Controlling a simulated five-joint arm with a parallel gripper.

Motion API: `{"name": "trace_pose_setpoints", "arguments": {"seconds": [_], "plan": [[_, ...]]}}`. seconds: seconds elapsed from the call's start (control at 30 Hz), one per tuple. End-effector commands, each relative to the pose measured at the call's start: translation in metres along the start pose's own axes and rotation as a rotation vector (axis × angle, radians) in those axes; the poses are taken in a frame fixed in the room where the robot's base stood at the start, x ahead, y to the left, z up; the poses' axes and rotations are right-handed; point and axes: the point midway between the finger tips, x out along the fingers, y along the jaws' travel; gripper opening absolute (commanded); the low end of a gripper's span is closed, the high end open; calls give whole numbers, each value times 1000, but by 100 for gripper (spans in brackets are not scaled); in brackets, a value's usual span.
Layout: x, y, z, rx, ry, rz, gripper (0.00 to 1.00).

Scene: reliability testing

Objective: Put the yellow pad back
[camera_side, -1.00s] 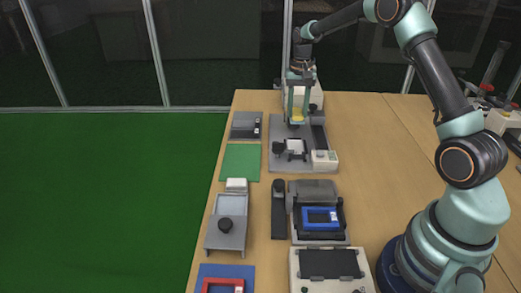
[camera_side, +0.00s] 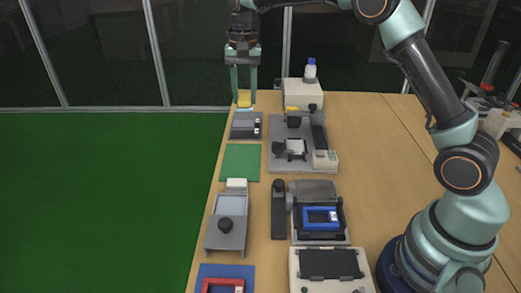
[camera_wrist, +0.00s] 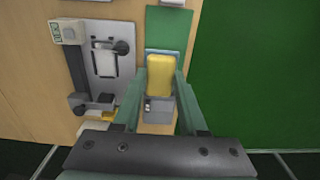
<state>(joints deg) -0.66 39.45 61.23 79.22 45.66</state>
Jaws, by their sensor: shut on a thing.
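My gripper (camera_side: 244,94) is shut on the yellow pad (camera_side: 244,100), whose lower edge shows pale. It holds the pad above the far left part of the table, near the grey box (camera_side: 243,131). In the wrist view the yellow pad (camera_wrist: 159,76) sits between the fingers of my gripper (camera_wrist: 160,86) and covers part of the grey box (camera_wrist: 160,110) below. The pad looks apart from the box, though its exact height is hard to tell.
A grey test rig (camera_side: 283,165) with a yellow part (camera_side: 292,109) stands right of the box. A green mat (camera_side: 240,162) lies nearer. The table's left edge is close.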

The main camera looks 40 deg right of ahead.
Motion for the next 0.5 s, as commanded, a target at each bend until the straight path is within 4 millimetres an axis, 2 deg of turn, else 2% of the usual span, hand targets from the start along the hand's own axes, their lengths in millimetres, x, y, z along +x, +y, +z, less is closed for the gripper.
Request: {"name": "trace_pose_setpoints", "arguments": {"seconds": [0.13,0.23,0.5], "plan": [[-11,-14,16,-2,1,-1,1],[-3,-16,20,0,-2,3,1],[60,-15,20,1,-5,5,1]]}}
